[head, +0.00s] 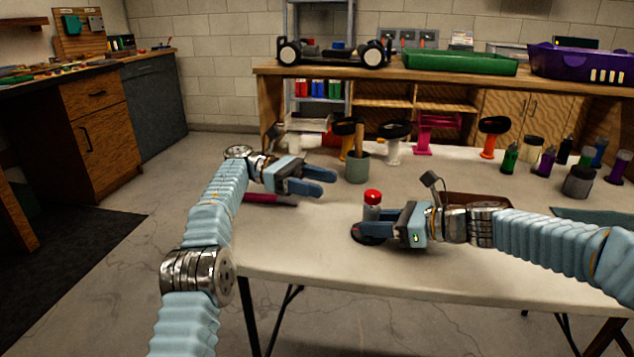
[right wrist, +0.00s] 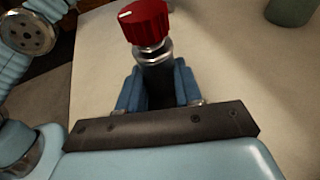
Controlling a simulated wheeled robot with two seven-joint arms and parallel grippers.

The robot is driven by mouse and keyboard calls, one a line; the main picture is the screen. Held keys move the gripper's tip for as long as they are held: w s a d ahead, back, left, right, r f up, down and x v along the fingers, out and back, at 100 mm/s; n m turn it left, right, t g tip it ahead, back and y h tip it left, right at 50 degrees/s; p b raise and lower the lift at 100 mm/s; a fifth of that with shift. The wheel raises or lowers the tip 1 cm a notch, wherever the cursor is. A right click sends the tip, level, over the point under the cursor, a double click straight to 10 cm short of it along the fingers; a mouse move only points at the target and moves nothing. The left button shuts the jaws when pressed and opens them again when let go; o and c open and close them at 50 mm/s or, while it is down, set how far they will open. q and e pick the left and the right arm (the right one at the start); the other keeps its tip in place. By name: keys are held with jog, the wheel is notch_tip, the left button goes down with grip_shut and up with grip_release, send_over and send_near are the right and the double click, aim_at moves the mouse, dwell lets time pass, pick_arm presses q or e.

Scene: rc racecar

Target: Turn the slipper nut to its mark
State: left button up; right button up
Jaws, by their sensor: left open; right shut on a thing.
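The slipper nut is a red ribbed knob (head: 373,196) on a grey upright post (head: 371,213) with a dark round base (head: 366,236) on the table. In the right wrist view the red knob (right wrist: 146,22) has a small white line on its top, with a metal collar and dark post (right wrist: 156,75) below. My right gripper (head: 372,232) is shut on the post below the knob. My left gripper (head: 328,182) is open and empty, above the table to the left of the post. Any matching mark is too small to make out.
A grey-green cup (head: 357,168) holding a wooden handle stands behind the post. A pink-red tool (head: 268,199) lies below my left gripper. A brown tray (head: 480,200) lies behind my right wrist. Coloured stands and bottles fill the table's back. The front edge is clear.

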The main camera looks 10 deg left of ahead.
jog(key=o, duration=1)
jog(key=shift+o, duration=0.2)
jog(key=shift+d, duration=0.1)
jog(key=v, duration=1.2)
jog(key=shift+s, duration=0.1)
